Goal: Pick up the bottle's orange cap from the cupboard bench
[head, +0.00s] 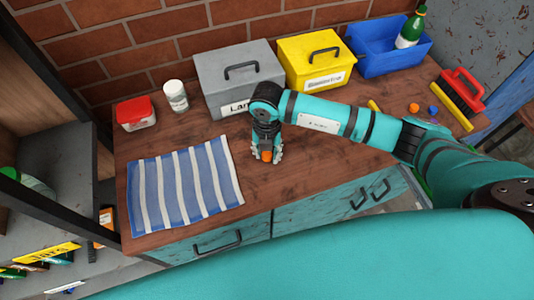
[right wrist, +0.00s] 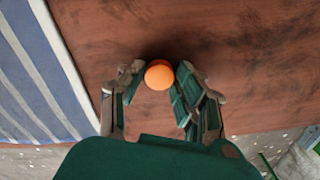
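The orange cap (head: 267,156) is on the wooden bench (head: 310,178), near its front edge. My right gripper (head: 267,157) points down over it, with one finger on each side. In the right wrist view the round orange cap (right wrist: 159,75) shows between the fingertips of my right gripper (right wrist: 160,82). The fingers look parted around the cap, with narrow gaps; contact is hard to judge. My left gripper is not in view.
A striped cloth (head: 184,187) lies left of the gripper. Behind are a grey box (head: 238,75), a yellow box (head: 316,62) and a blue bin (head: 385,50) with a green bottle (head: 411,28). Another small orange piece (head: 413,107) lies right, near a brush (head: 460,95).

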